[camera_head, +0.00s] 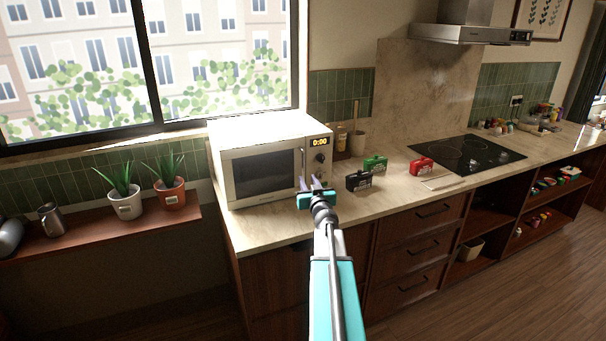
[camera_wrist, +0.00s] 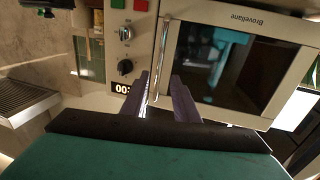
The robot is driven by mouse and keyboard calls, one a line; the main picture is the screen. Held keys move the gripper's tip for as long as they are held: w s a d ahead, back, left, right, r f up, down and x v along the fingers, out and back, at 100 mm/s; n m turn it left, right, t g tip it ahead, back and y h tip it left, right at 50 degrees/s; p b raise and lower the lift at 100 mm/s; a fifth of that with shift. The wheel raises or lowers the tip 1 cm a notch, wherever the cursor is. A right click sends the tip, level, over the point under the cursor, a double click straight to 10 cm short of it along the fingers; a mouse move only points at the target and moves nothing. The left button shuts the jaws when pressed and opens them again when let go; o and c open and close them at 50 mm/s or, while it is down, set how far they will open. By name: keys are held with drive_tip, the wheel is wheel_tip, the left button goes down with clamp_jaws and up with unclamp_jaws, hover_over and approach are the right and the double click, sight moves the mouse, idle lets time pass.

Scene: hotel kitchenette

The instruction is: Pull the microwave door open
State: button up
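The white microwave (camera_head: 225,150) stands on the left end of the counter. Its dark-windowed door (camera_head: 263,172) looks closed. The upright handle (camera_head: 302,165) is at the door's right edge, beside the control panel. My gripper (camera_head: 311,184) is in front of the handle's lower part. In the wrist view, the picture is turned over, and the silver handle (camera_wrist: 163,48) runs down between the two dark fingers of my gripper (camera_wrist: 160,82). The fingers stand apart, with a gap on the door side. Whether either finger touches the handle cannot be told.
A black item (camera_head: 359,181), a green one (camera_head: 375,164) and a red one (camera_head: 421,165) lie on the counter (camera_head: 395,202) right of the microwave. Two potted plants stand on the shelf (camera_head: 100,229) at left. A hob (camera_head: 467,153) is farther right. Counter in front of the microwave is clear.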

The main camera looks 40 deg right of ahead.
sight(303, 171)
drive_tip(key=shift+x, duration=3.75)
clamp_jaws()
drive_tip(key=shift+a, duration=0.3)
drive_tip(key=shift+d, duration=0.25)
